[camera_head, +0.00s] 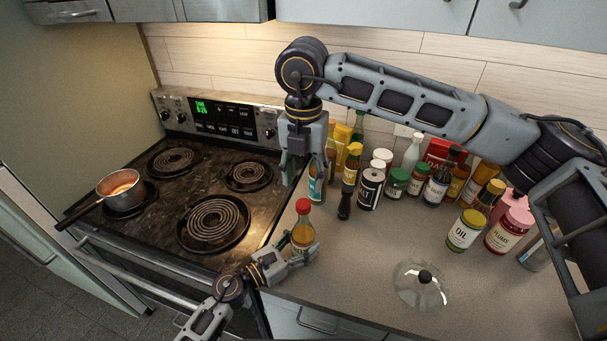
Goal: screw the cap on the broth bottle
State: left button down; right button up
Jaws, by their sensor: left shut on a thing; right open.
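The broth bottle (303,236) stands upright near the counter's front left edge, next to the stove. My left gripper (298,255) is shut around the lower part of the bottle. My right gripper (304,172) is open and points down above and behind the cap, apart from it. Its fingers overlap a bottle with a teal label (316,190) in the picture.
Several bottles and jars crowd the counter's back, including a dark spice bottle (345,200) and an oil jar (465,231). A glass lid (421,287) lies at the front. A coil stove (171,200) with a pot (121,188) is at the left. The counter's middle is clear.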

jog(key=n, duration=0.4)
jog(key=shift+n, duration=0.4)
jog(key=n, duration=0.3)
jog(key=shift+s+f+n, duration=0.1)
jog(key=shift+n, duration=0.3)
jog(key=n, duration=0.4)
jog(key=shift+n, duration=0.3)
jog(key=n, duration=0.4)
jog(key=shift+s+n, duration=0.1)
jog(key=shift+n, duration=0.3)
jog(key=n, duration=0.4)
jog(key=shift+n, duration=0.3)
jog(key=n, duration=0.4)
jog(key=shift+s+a+n, duration=0.1)
jog(key=shift+n, duration=0.2)
jog(key=n, duration=0.4)
jog(key=shift+n, duration=2.3)
